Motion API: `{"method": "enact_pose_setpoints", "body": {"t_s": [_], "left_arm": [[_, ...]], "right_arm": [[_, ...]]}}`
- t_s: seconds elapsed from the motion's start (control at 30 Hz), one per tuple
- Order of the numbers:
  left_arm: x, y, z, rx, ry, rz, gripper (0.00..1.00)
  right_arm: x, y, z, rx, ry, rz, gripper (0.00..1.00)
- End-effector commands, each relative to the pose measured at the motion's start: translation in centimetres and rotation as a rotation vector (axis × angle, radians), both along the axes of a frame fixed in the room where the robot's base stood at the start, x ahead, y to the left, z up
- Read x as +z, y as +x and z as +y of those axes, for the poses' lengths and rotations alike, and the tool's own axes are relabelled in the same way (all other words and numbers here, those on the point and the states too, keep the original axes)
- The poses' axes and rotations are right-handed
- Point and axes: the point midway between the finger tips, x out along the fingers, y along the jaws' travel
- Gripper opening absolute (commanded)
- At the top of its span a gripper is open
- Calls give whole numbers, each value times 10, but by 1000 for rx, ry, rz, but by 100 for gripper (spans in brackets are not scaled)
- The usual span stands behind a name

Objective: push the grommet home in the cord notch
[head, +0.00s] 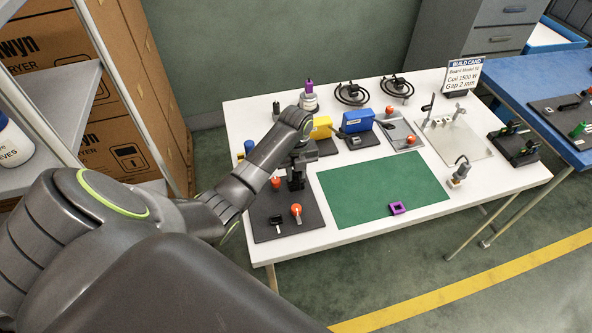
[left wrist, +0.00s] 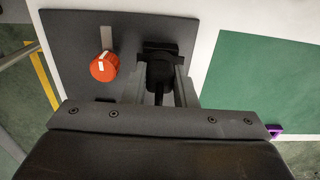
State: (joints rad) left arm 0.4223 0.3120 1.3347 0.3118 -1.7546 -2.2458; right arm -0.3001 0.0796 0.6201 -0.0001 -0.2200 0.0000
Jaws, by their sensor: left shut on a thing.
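My left gripper (head: 296,184) is over the dark plate (head: 262,230) at the left of the white table. In the left wrist view, the gripper (left wrist: 162,84) is shut on a black part (left wrist: 159,70), which has a narrower dark stem toward the camera. The part looks like the grommet, but I cannot be sure. It is at or just above the dark plate (left wrist: 70,40); contact cannot be told. The cord notch cannot be made out; the fingers and arm hide much of this spot. My right gripper is not in view.
Orange knobs (head: 296,209) stand on the plate, one close beside the gripper in the left wrist view (left wrist: 104,67). A black block (head: 277,221) is near them. A green mat (head: 375,185) with a purple frame (head: 397,208) lies right. Yellow (head: 321,128) and blue (head: 357,121) blocks stand behind.

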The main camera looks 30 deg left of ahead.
Motion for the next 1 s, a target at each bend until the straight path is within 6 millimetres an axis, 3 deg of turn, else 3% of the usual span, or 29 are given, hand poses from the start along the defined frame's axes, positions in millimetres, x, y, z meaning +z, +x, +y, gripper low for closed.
{"method": "enact_pose_setpoints", "body": {"t_s": [0.3, 0.33, 0.5, 1.0], "left_arm": [[-4, -1, 0, 0, -2, 4, 0], [-4, -1, 0, 0, -2, 4, 27], [-3, -1, 0, 0, -1, 3, 50], [7, 0, 0, 0, 0, 1, 50]], "right_arm": [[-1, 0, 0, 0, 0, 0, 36], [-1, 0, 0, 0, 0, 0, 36], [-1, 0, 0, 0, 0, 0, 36], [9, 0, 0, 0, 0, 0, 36]]}}
